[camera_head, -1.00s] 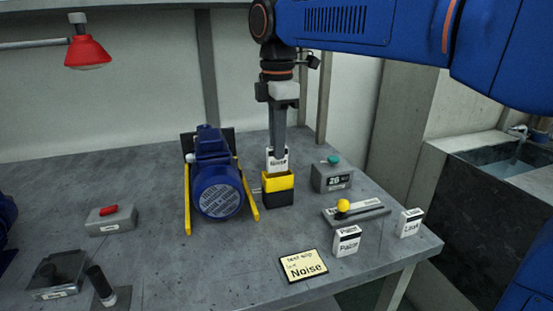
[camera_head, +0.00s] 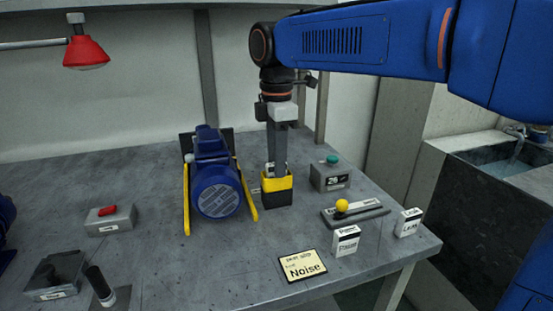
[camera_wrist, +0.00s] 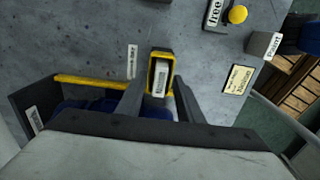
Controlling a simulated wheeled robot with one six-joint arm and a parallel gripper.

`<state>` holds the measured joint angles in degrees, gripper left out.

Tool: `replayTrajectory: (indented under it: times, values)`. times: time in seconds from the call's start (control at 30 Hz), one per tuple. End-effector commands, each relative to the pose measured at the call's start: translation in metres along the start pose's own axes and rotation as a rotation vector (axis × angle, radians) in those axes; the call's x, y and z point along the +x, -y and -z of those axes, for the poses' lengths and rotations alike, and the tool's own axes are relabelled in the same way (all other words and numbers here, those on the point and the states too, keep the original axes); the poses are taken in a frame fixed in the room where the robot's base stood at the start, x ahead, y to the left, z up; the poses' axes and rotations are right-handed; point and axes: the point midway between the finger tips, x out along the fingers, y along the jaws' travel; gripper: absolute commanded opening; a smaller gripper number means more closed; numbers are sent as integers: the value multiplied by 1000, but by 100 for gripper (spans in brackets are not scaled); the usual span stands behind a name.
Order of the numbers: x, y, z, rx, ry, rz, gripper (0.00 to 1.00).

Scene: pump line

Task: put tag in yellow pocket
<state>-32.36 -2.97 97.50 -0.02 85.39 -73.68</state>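The yellow-rimmed black pocket (camera_head: 278,184) stands upright on the bench, just right of the blue pump motor. The white tag (camera_wrist: 160,78) sits inside the pocket, which shows in the wrist view with its yellow rim (camera_wrist: 151,60) around the tag. In the head view my gripper's fingers hide most of the tag. My gripper (camera_head: 276,172) points straight down over the pocket. Its two fingers are spread apart, one on each side of the tag, with a gap visible in the wrist view (camera_wrist: 160,86). The gripper holds nothing.
The blue motor (camera_head: 217,190) with yellow rails stands close left. A grey box with a green button (camera_head: 331,176) stands close right.

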Motion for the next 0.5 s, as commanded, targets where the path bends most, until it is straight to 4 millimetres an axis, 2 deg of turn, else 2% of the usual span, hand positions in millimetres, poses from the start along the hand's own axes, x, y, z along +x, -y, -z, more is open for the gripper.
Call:
replayTrajectory:
  times: [0.17,0.27,0.5]
  values:
    - [-3,0,0,0,0,-1,33]
    - [-12,0,0,0,0,-2,33]
    - [-55,-1,0,0,-1,-3,33]
